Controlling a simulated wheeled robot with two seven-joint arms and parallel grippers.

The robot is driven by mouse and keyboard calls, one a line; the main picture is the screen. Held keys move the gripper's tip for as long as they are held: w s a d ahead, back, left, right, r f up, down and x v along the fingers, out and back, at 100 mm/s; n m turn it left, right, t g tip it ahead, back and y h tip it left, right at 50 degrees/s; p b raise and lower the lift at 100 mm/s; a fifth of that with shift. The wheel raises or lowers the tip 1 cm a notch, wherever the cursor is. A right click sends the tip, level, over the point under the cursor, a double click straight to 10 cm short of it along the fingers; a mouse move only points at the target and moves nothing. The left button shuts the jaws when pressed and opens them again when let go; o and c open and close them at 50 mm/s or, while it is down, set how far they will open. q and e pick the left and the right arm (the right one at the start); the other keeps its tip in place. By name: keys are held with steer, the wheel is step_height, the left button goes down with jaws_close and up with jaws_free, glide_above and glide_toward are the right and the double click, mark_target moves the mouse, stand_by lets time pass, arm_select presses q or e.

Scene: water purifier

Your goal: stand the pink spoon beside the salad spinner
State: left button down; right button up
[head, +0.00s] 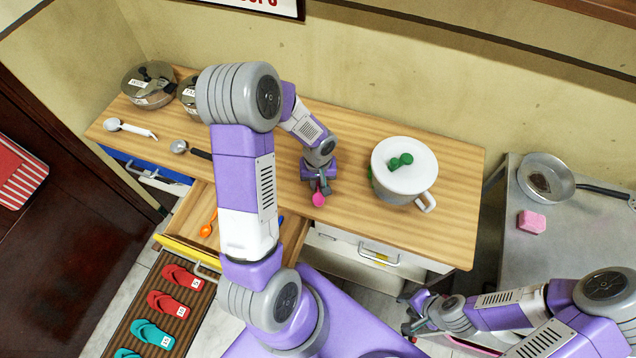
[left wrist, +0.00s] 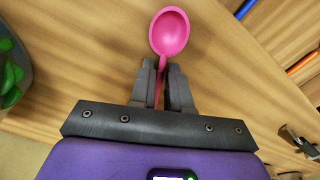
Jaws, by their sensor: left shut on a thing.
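The pink spoon (head: 319,199) is held by my left gripper (head: 321,186) over the front part of the wooden counter. In the left wrist view the jaws (left wrist: 161,78) are shut on its handle, and its pink bowl (left wrist: 170,33) sticks out past the fingertips. Whether the spoon touches the counter I cannot tell. The salad spinner (head: 390,187), with a white lid, a green knob and a side handle, stands on the counter to the right of this gripper, apart from it. Its edge shows at the left of the wrist view (left wrist: 12,75). My right gripper (head: 414,318) is low at the right, its jaws unclear.
An open drawer (head: 182,249) holds an orange spoon (head: 209,222). A white spoon (head: 130,129), a dark-handled ladle (head: 182,148) and lidded pots (head: 150,86) are on the counter's left. A pan (head: 545,178) and pink sponge (head: 531,222) are on the right-hand table. Counter around the spinner is clear.

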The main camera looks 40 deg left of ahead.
mark_target(318, 186)
arm_select(q)
steer(key=shift+f, duration=0.2)
steer(key=c, duration=1.1)
jaws_free()
steer(key=shift+r, duration=0.15)
step_height(318, 186, up, 12)
steer(key=p, duration=0.2)
steer(key=shift+p, duration=0.4)
